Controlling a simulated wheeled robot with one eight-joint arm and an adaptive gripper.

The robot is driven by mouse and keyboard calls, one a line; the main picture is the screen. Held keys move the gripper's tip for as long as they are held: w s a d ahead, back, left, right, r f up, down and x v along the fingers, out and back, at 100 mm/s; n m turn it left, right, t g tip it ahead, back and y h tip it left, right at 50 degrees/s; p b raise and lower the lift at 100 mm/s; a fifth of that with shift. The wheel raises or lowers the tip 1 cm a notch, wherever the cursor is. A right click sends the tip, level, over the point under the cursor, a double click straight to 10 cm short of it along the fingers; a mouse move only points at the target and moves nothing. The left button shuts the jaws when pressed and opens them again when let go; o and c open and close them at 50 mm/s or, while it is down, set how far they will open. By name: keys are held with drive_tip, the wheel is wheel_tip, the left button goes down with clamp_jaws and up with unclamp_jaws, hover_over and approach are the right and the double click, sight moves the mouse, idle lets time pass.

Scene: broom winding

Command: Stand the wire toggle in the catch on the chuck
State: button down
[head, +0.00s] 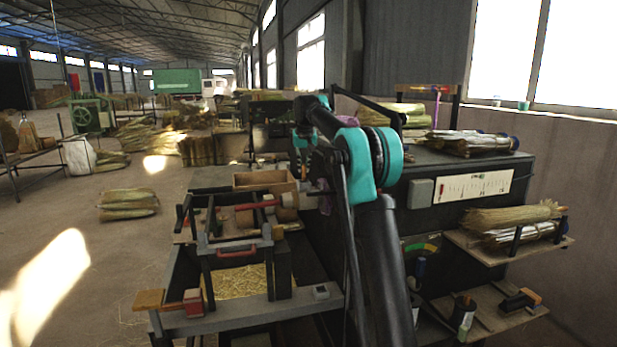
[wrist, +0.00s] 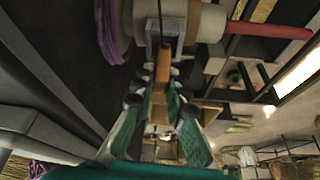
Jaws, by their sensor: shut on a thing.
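My gripper (wrist: 163,84) has green-padded fingers close together, shut on what looks like the wire toggle (wrist: 160,18). Its thin dark wire runs up from the fingertips. An orange-brown strip shows between the fingers; I cannot tell whether it belongs to the toggle. The grey catch (wrist: 166,28) is just beyond the fingertips, beside the pale round chuck (wrist: 208,24). The wire overlaps the catch, but I cannot tell whether it is seated.
The red rod (wrist: 270,30) extends right from the chuck. Purple cord (wrist: 110,32) hangs at its left. A wooden box (head: 255,181) stands behind the rod. A straw-filled trough (head: 240,285) lies below. A dark cabinet (head: 440,165) stands to the right of my arm.

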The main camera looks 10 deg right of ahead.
drive_tip(key=shift+f, duration=0.15)
drive_tip(key=shift+f, duration=0.85)
drive_tip(key=c, duration=1.5)
unclamp_jaws()
drive_tip(key=shift+o, duration=0.2)
drive_tip(key=shift+r, duration=0.15)
drive_tip(key=v, duration=1.1)
drive_tip(key=shift+s+r, duration=0.15)
drive_tip(key=shift+r, duration=0.2)
